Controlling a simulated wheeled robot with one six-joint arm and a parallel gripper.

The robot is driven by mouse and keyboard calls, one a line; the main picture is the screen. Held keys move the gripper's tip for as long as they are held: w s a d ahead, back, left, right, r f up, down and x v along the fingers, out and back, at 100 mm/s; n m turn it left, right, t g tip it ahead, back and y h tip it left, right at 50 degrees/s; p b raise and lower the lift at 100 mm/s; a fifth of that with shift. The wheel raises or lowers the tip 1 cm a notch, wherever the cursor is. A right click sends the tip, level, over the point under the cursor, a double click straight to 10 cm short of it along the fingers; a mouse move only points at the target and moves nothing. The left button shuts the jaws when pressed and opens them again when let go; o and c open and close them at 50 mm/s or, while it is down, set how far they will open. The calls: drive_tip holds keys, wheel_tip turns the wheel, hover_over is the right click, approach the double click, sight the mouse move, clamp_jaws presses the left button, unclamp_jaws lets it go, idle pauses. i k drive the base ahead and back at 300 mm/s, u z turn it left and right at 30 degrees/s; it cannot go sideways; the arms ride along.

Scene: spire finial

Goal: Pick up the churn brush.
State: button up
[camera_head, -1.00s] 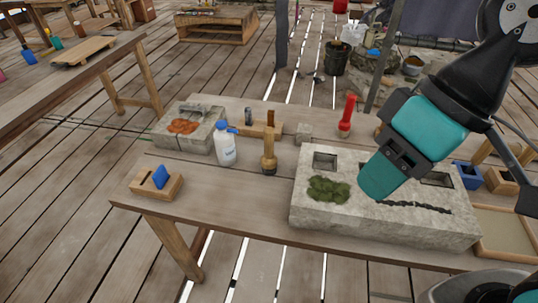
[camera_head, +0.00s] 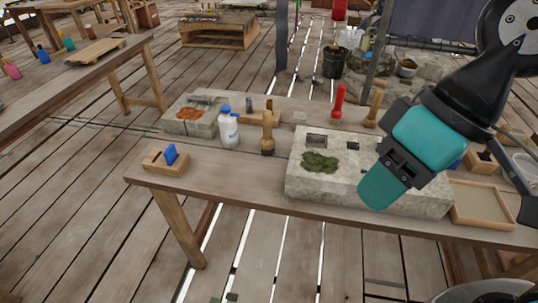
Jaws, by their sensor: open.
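A wooden brush-like tool (camera_head: 267,134) with a tan handle and darker base stands upright on the workbench, left of the stone block. A similar wooden-handled tool (camera_head: 374,108) stands behind the block, beside my arm. I cannot tell for sure which is the churn brush. My teal gripper (camera_head: 378,190) points down over the front of the stone block, right of both the moss and the first tool. It is open, with nothing seen in it, and apart from both tools. My arm hides part of the block and the things behind it.
The pale stone block (camera_head: 325,190) has square holes and green moss (camera_head: 320,162). A white bottle (camera_head: 229,130), a red tool (camera_head: 338,103), a wooden holder with a blue piece (camera_head: 165,164) and a sand tray (camera_head: 482,203) share the workbench (camera_head: 225,178). Its front left is mostly bare.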

sight(267, 142)
drive_tip(key=u, duration=0.6)
drive_tip(key=i, duration=1)
drive_tip(key=z, duration=0.75)
